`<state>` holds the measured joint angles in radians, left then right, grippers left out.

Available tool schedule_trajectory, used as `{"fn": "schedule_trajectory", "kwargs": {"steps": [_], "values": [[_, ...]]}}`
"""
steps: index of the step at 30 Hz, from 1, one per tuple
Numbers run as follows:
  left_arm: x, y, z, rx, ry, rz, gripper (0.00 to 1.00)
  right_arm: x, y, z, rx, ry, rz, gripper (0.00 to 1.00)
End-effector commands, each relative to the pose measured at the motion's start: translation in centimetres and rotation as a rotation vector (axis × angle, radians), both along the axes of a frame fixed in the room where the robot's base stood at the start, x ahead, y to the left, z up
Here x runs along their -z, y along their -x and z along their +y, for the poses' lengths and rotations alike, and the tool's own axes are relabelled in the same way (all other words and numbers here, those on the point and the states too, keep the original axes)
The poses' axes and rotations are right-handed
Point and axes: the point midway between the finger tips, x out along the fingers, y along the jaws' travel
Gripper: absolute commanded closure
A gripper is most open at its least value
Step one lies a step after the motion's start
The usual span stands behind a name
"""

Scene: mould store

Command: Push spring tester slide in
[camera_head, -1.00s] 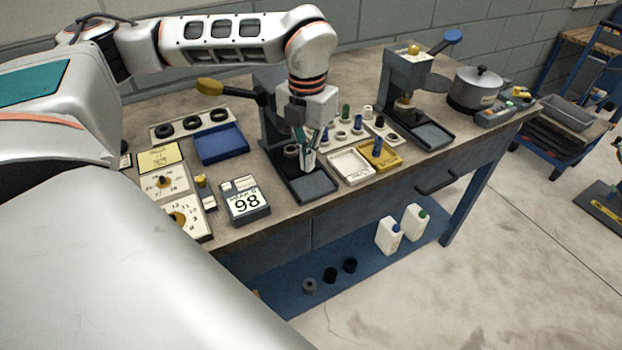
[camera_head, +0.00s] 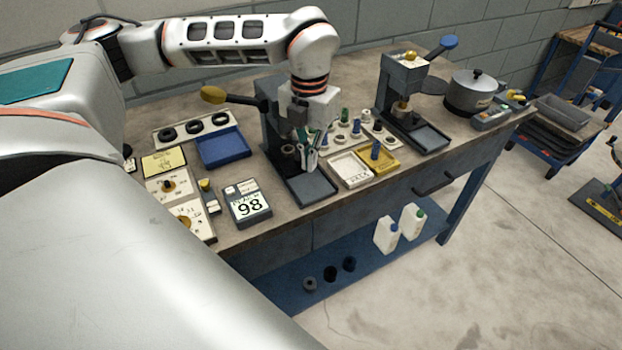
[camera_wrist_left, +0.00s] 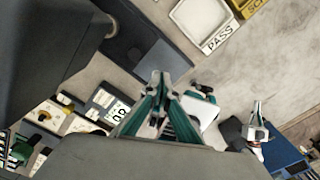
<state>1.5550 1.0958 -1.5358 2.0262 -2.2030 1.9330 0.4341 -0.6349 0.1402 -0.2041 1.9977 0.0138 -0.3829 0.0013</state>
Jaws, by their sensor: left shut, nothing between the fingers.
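The left press-like tester (camera_head: 272,125), dark grey with a yellow-knobbed lever (camera_head: 213,95), stands on the bench; I take it as the spring tester. Its dark slide tray (camera_head: 312,189) sticks out in front. My left gripper (camera_head: 311,168) is shut and empty, close over the slide's inner part beside the tester. I cannot tell whether it touches the slide. In the left wrist view, the shut fingertips (camera_wrist_left: 160,80) overlap the view of the dark slide (camera_wrist_left: 160,62), with the tester's body (camera_wrist_left: 40,50) at upper left.
The white PASS tray (camera_head: 349,169) and yellow tray (camera_head: 383,160) lie close right of the slide. The display block marked 98 (camera_head: 247,203) stands left of it. A second press with a blue lever (camera_head: 410,90) and a pot (camera_head: 472,92) stand farther right.

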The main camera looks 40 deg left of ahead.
Motion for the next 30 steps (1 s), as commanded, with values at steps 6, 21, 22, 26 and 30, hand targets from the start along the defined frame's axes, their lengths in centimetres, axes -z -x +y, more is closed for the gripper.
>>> {"fn": "schedule_trajectory", "kwargs": {"steps": [6, 21, 22, 26, 30], "values": [[-0.1, 0.1, -0.2, 0.0, 0.0, 0.001, 1.0, -0.1, 0.0, 0.0, 0.0, 0.0, 0.0, 1.0], [-2.3, 0.4, -0.9, 0.001, 0.0, -0.001, 1.0, -2.0, -0.1, 0.0, 0.0, 0.0, -0.004, 1.0], [-2.5, 0.4, -1.0, 0.001, 0.0, -0.001, 1.0, -2.1, -0.1, 0.0, 0.0, 0.0, -0.005, 1.0], [-3.3, 0.5, -1.3, 0.0, 0.0, -0.001, 1.0, -2.8, -0.1, 0.0, -0.001, -0.001, -0.006, 1.0], [-4.2, 0.7, -1.7, 0.0, 0.0, -0.001, 1.0, -3.5, -0.2, 0.0, 0.0, 0.0, -0.007, 1.0]]}}
